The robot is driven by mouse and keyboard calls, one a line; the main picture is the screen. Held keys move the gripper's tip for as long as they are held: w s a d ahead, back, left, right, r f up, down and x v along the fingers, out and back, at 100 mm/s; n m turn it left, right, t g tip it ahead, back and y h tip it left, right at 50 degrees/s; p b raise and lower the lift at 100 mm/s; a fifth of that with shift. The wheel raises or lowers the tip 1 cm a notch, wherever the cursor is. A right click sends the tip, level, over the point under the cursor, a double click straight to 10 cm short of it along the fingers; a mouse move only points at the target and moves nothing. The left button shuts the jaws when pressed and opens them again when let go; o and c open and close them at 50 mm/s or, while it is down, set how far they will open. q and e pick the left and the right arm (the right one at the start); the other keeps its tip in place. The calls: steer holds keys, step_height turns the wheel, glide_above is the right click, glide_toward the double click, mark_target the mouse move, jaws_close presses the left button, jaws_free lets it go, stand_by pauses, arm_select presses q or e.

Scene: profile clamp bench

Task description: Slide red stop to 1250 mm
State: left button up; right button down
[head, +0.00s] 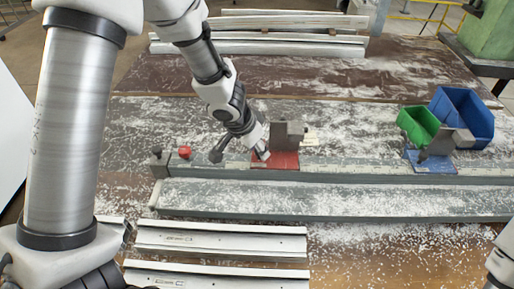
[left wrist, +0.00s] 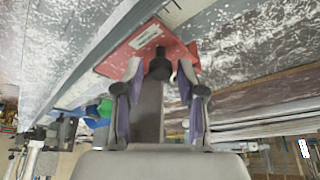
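The red stop (head: 275,161) sits on the long grey rail (head: 345,170). It has a red base plate and an upright grey block. My left gripper (head: 262,152) is low at the stop's left side. In the left wrist view, the red plate (left wrist: 150,36) has a small white label. A grey post with a dark knob (left wrist: 159,66) stands between the fingers of my left gripper (left wrist: 157,88). The fingers are apart, with gaps seen on both sides of the post. The scale is not readable. My right gripper is not in view.
A blue stop (head: 432,163) sits farther right on the rail. Green (head: 418,124) and blue (head: 465,115) bins stand behind it. A small red piece (head: 185,152) is at the rail's left end. Pale profiles (head: 220,240) lie in front, with more at the back.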

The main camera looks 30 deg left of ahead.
arm_select(q)
jaws_close()
steer(key=o, duration=0.5)
jaws_free()
steer(key=shift+f, duration=0.1)
steer(key=shift+o, duration=0.2)
steer(key=shift+w+a, duration=0.1)
steer(key=shift+w, duration=0.1)
